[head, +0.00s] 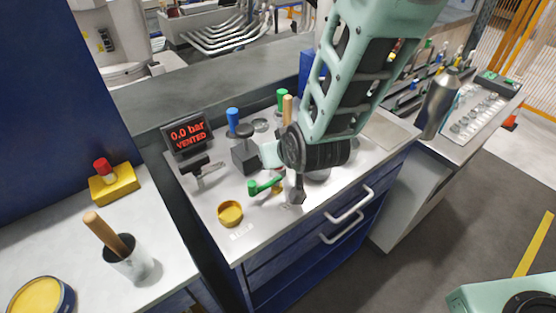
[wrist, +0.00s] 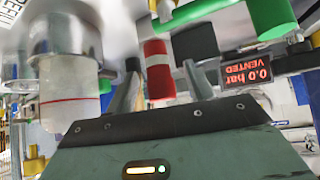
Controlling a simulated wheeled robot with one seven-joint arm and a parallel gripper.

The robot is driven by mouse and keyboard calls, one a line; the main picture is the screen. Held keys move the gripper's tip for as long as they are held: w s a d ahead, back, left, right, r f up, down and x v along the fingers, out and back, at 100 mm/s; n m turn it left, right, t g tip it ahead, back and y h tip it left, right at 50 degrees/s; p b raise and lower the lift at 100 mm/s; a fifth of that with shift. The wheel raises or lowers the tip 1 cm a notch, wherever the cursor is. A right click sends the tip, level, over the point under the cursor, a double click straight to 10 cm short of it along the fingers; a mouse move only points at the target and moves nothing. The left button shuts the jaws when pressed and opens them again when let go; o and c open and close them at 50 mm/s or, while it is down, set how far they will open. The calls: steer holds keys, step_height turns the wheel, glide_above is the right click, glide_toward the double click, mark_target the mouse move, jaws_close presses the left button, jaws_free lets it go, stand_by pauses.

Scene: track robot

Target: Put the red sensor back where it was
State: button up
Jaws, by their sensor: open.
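A red cylinder with a white band, which looks like the red sensor (wrist: 158,70), stands between the two grey fingers of my gripper (wrist: 160,88) in the wrist view. The fingers are open, with a gap visible on either side of it; whether it touches anything behind is unclear. A green-handled valve (head: 265,186) is on the bench below the gripper; green parts also show in the wrist view (wrist: 198,12).
A display reading 0.0 bar VENTED (head: 189,135) stands at the bench's back left. A glass-bodied fitting (wrist: 69,90) is close left in the wrist view. A yellow cap (head: 230,213) lies at the front. A yellow box with a red button (head: 114,184) is on the left table.

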steer(key=shift+w+a+f, duration=0.1)
steer(key=shift+f, duration=0.05)
jaws_close()
